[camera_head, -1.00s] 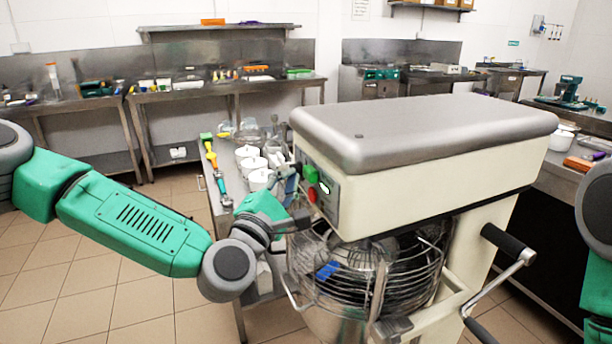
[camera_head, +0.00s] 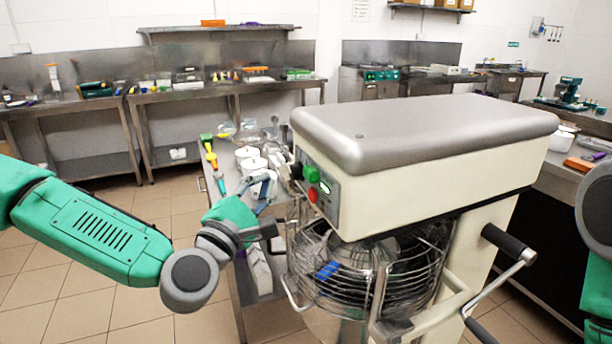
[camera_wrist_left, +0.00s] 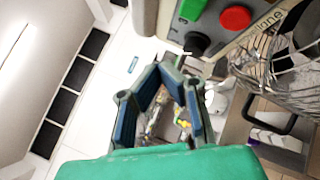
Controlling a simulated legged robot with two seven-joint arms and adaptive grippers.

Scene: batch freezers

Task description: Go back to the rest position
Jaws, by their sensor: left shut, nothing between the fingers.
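My left gripper (camera_head: 264,180) is beside the left face of the large cream mixer (camera_head: 430,160), a little apart from it, with its fingers pointing up. In the left wrist view the fingers of my left gripper (camera_wrist_left: 172,66) are drawn together at the tips, with nothing held between them. The mixer's control panel carries a green button (camera_head: 310,174), a red button (camera_head: 312,194) and a black knob (camera_head: 296,171). In the left wrist view the red button (camera_wrist_left: 235,18) and black knob (camera_wrist_left: 197,43) lie just beyond the fingertips. My right gripper is out of view.
The wire guard (camera_head: 330,265) and bowl sit under the mixer head. A crank handle (camera_head: 505,250) juts out at the right. Behind my left gripper, a steel table (camera_head: 222,196) holds white tubs (camera_head: 246,154) and tools. The tiled floor (camera_head: 80,300) at the left is open.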

